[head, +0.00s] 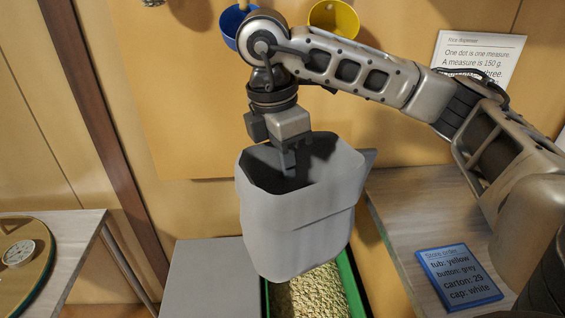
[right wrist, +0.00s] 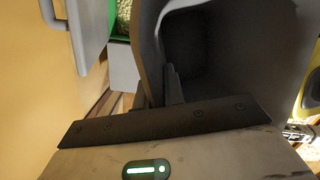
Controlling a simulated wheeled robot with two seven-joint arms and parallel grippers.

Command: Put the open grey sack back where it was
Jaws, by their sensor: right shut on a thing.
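The open grey sack (head: 298,228) hangs upright in the middle of the head view with its mouth up. My right gripper (head: 289,165) reaches down at the mouth and is shut on the sack's wall. The sack is above a green-edged bin of pale grain (head: 312,293) and hides part of it. In the right wrist view the sack's wall (right wrist: 149,45) runs into the closed fingers (right wrist: 173,88), and its dark inside shows no clear contents. The sack's underside is hidden. My left gripper is not in view.
A grey lid or flat top (head: 210,280) lies left of the bin. A wooden table (head: 385,200) with a blue sign (head: 459,277) stands on the right. Blue (head: 231,22) and yellow (head: 334,18) cups are at the back wall.

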